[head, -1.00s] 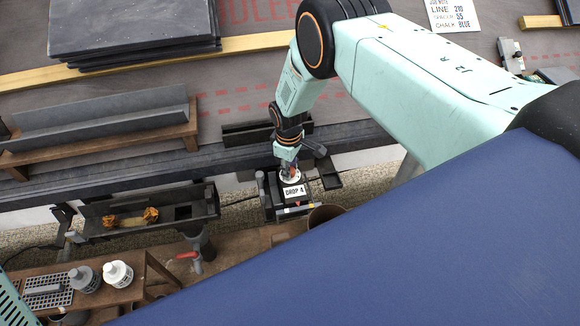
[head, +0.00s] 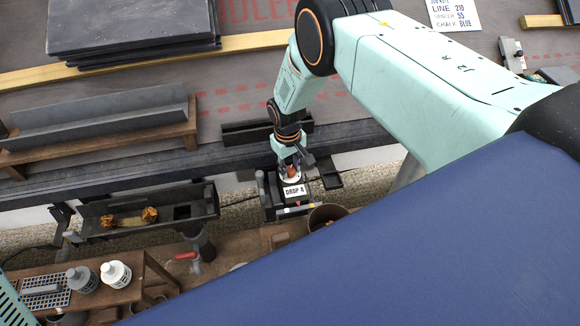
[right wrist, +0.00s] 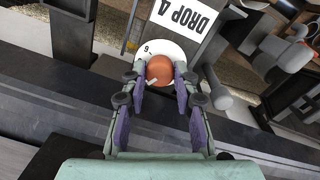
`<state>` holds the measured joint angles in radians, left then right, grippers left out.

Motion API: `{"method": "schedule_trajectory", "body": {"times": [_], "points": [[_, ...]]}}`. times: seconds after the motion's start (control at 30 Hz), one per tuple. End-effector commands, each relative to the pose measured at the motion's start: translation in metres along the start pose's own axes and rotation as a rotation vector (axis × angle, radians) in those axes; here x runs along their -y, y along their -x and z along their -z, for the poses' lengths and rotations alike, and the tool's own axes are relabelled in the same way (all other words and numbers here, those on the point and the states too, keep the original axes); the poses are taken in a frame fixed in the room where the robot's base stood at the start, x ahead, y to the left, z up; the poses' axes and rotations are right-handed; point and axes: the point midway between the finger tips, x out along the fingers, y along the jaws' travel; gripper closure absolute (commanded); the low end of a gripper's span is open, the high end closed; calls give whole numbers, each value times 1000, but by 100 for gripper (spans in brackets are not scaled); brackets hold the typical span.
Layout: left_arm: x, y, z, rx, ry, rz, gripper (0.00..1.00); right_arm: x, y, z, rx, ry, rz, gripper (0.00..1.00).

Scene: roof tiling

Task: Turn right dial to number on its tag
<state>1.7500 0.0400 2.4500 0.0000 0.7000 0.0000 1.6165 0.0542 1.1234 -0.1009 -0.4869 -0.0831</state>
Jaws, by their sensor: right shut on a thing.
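The right dial is an orange-brown round knob (right wrist: 159,69) on a white disc (right wrist: 172,42). A short pale mark shows on the knob's lower left edge in the right wrist view. One small numeral, looking like a 6, shows on the disc's upper left; the rest of the scale is hidden. The tag (head: 294,190) beside it reads "DROP 4" in the head view. My right gripper (right wrist: 160,76) is shut on the knob, a finger on each side. It also shows small in the head view (head: 291,168). My left gripper is not in view.
A dark gutter trough (head: 110,216) with orange-brown clumps lies to the left. A brown bucket (head: 325,215) stands close by at the dial's lower right. A grey rounded fitting (right wrist: 291,56) sits right of the dial. Dark slates (head: 135,28) are stacked at the far left.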

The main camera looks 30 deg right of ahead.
Motion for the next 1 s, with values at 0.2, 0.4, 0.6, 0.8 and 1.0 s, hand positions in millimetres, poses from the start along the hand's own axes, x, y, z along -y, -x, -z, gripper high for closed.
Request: {"method": "schedule_trajectory", "body": {"times": [0.2,0.4,0.6,0.8,1.0], "points": [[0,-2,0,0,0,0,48,1,-1,-1,7,-110,0,100],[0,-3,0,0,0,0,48,1,-1,-1,10,-164,0,100],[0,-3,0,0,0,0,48,1,-1,-1,12,-182,0,100],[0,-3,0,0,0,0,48,1,-1,-1,12,-181,1,100],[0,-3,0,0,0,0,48,1,-1,-1,12,-181,0,62]]}}
